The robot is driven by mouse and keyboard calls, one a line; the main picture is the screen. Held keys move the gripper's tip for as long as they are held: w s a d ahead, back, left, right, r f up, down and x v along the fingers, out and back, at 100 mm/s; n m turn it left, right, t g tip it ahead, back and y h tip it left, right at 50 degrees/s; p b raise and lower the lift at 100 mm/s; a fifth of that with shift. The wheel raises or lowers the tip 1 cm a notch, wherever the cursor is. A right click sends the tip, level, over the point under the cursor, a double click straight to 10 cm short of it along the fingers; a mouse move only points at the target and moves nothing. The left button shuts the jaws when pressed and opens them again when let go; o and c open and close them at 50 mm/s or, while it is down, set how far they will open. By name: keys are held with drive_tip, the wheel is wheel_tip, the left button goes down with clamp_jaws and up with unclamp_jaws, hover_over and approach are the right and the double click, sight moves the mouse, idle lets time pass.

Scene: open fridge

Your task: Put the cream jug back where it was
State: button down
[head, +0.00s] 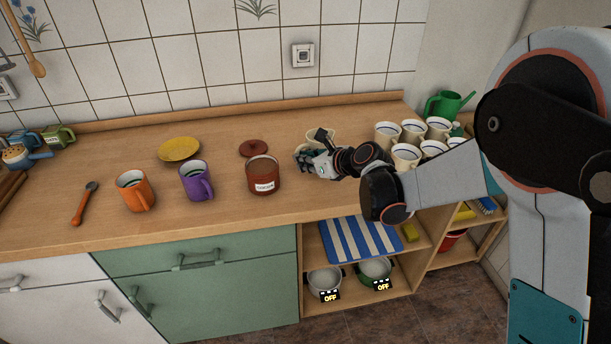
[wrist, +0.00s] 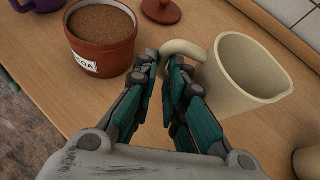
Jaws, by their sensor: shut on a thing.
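The cream jug (wrist: 245,78) is in the right of the wrist view, with its open mouth showing and its handle towards my gripper. My gripper (wrist: 172,62) is shut on the jug's handle. In the head view my gripper (head: 310,160) is above the worktop, just right of the red-brown cocoa pot, and mostly hides the jug (head: 322,136) behind it. I cannot tell whether the jug's base touches the worktop.
The open cocoa pot (head: 263,176) stands close left of my gripper, its lid (head: 253,148) behind it. Several cream mugs (head: 404,155) stand close on the right. A purple mug (head: 195,181), an orange mug (head: 133,190) and a yellow plate (head: 180,149) are further left.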

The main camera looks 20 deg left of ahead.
wheel_tip(320, 180, down, 4)
drive_tip(key=shift+f+b, duration=0.2)
drive_tip(key=shift+b, duration=0.5)
drive_tip(key=shift+r, duration=0.1)
drive_tip(key=c, duration=1.6)
unclamp_jaws()
drive_tip(key=shift+c, duration=0.2)
drive_tip(key=shift+d+r, duration=0.1)
drive_tip(key=p+v, duration=0.3)
drive_tip(key=v, duration=0.8)
drive_tip(key=shift+s+d+r, duration=0.15)
drive_tip(key=shift+d, duration=0.15)
